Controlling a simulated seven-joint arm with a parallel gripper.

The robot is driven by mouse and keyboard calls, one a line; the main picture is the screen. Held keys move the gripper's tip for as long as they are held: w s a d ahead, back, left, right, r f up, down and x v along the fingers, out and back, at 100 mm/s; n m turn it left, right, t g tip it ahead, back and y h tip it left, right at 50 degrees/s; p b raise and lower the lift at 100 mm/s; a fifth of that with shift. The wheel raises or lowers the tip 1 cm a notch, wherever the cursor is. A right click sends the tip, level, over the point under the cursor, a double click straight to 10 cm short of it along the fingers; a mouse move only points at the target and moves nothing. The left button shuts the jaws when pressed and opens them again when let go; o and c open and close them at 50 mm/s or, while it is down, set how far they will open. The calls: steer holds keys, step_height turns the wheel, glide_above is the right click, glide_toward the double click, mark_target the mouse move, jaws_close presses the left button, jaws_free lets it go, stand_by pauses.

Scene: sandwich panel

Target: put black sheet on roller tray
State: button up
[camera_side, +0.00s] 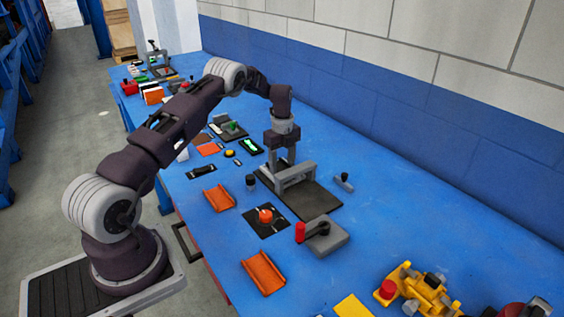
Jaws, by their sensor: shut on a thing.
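My gripper (282,160) points down at the rear of the table's middle, its jaws shut at the top of a grey bridge-shaped frame (297,178). The frame stands at a dark flat sheet or tray (316,203) lying on the blue table; the jaws and frame hide its back left part. A smaller black square sheet (256,227) lies in front to the left, with a round orange piece (265,215) on it. Which dark flat piece is the black sheet and which the roller tray, I cannot tell.
Two orange channel-shaped trays (219,198) (263,273) lie near the front edge. A small grey tool (343,182) lies behind. Yellow equipment (425,290) stands at the lower right.

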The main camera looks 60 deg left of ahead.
stand_by(0.3)
steer(key=o, duration=1.8)
step_height(320, 180, up, 8)
steer(key=shift+r, duration=0.2)
